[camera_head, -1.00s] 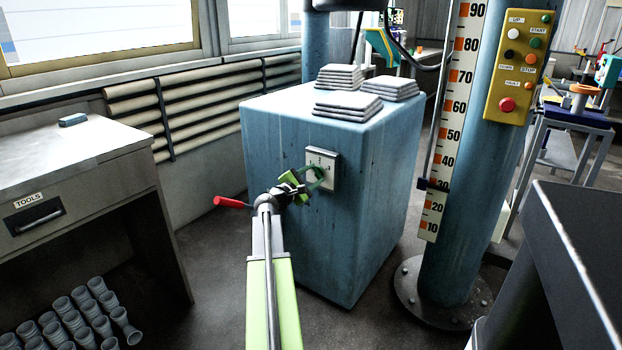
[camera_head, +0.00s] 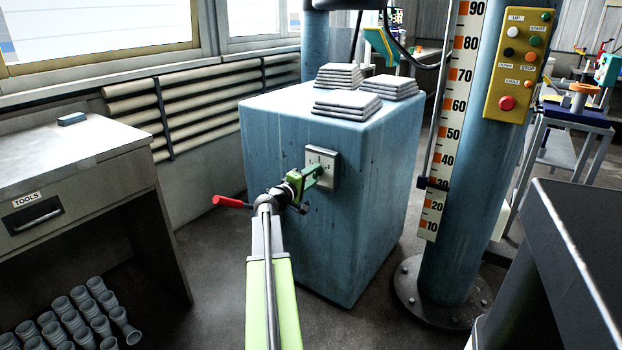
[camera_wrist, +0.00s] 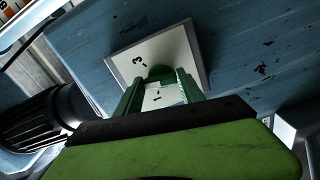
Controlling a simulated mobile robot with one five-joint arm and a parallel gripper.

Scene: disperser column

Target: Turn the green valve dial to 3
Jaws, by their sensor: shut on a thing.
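The green valve dial (camera_wrist: 160,73) sits on a pale square plate (camera_head: 331,163) on the front of the blue cabinet. In the wrist view the plate (camera_wrist: 190,50) shows a 3 beyond the dial and a 1 between my jaws. My gripper (camera_head: 316,172) reaches the plate with its green jaws. In the wrist view my gripper (camera_wrist: 160,88) is shut on the dial, one jaw on each side. The jaws hide much of the dial, and I cannot tell which number it points to.
The blue cabinet (camera_head: 275,230) carries several stacked grey slabs (camera_head: 345,104) on top. A blue column (camera_head: 460,220) with a number scale and a yellow button panel (camera_head: 517,65) stands to the right. A tool desk (camera_head: 70,160) is at left.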

